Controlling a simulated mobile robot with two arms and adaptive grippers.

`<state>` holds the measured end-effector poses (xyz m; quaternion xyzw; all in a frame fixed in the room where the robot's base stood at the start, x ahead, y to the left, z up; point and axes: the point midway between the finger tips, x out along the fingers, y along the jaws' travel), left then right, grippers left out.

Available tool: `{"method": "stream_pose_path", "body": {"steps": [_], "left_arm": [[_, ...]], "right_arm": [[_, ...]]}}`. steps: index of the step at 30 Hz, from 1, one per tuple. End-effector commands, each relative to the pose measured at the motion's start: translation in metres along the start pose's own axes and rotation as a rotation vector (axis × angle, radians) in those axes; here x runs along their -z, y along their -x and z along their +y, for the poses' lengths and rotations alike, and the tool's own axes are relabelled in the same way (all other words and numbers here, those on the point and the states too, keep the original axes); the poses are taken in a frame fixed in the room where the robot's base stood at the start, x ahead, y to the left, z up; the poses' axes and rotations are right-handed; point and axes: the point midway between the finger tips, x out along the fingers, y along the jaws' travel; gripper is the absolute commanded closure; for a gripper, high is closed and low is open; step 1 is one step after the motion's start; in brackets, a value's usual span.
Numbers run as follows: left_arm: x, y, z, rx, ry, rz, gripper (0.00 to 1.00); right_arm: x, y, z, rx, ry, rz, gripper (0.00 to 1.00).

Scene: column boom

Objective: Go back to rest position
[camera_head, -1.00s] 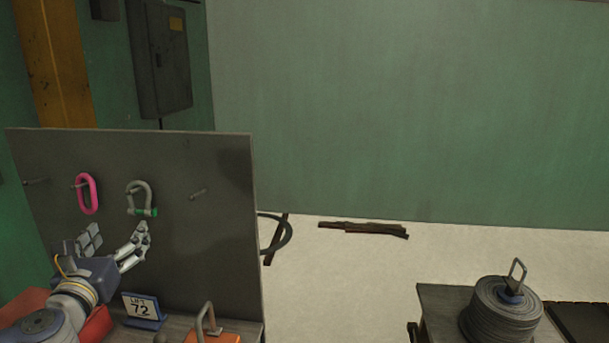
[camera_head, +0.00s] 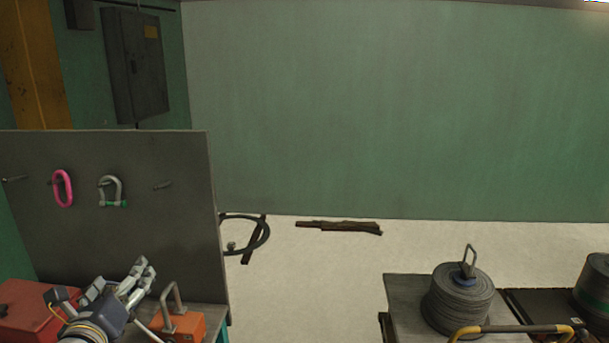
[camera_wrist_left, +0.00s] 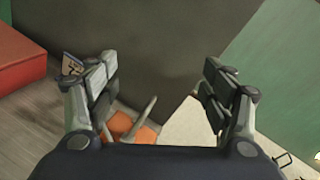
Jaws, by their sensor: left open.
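My left gripper (camera_head: 120,285) is open and empty, low in front of the grey peg board (camera_head: 150,235) at the left of the head view. It also shows open in the left wrist view (camera_wrist_left: 160,85), with nothing between its fingers. On the board a pink oval link (camera_head: 63,188) and a grey shackle with a green pin (camera_head: 112,191) hang from pegs, above and apart from the gripper. My right gripper is not in view.
An orange block with a handle (camera_head: 183,325) and a red box (camera_head: 30,306) stand close to the left gripper. A spool-like grey weight (camera_head: 458,300) stands on a table (camera_head: 403,288) at right. Hose and scrap wood (camera_head: 340,227) lie on the floor.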

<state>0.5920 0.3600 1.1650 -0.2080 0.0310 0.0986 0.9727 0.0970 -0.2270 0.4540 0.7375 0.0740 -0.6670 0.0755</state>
Motion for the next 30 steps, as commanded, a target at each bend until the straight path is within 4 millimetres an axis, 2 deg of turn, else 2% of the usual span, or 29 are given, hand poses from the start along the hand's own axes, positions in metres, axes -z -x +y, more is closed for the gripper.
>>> {"method": "stream_pose_path", "body": {"steps": [1, 5, 8, 12, 14, 18, 21, 24, 30], "left_arm": [[0.016, 0.004, -0.001, -0.01, 0.07, 0.028, 0.25], [0.057, 0.018, -0.002, -0.058, 0.282, 0.099, 0.25], [0.097, 0.035, -0.001, -0.13, 0.502, 0.167, 0.25], [0.163, 0.075, 0.006, -0.31, 0.885, 0.261, 0.25], [0.188, 0.095, 0.01, -0.404, 1.046, 0.288, 0.25], [0.242, 0.148, 0.021, -0.667, 1.401, 0.309, 0.25], [0.272, 0.188, 0.029, -0.869, 1.62, 0.285, 0.25], [0.295, 0.225, 0.035, -1.058, 1.793, 0.235, 0.25], [0.326, 0.29, 0.042, -1.394, 2.037, 0.088, 0.25]], "right_arm": [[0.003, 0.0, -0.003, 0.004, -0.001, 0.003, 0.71], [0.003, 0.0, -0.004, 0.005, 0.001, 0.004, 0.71], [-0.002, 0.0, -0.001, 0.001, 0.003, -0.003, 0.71], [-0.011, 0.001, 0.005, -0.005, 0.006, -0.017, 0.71], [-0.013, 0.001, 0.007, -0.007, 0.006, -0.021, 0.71], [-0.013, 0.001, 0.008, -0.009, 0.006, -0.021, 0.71], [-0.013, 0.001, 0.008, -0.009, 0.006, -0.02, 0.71], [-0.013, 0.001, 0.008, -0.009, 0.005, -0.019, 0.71], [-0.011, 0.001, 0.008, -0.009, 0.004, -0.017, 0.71]]}}
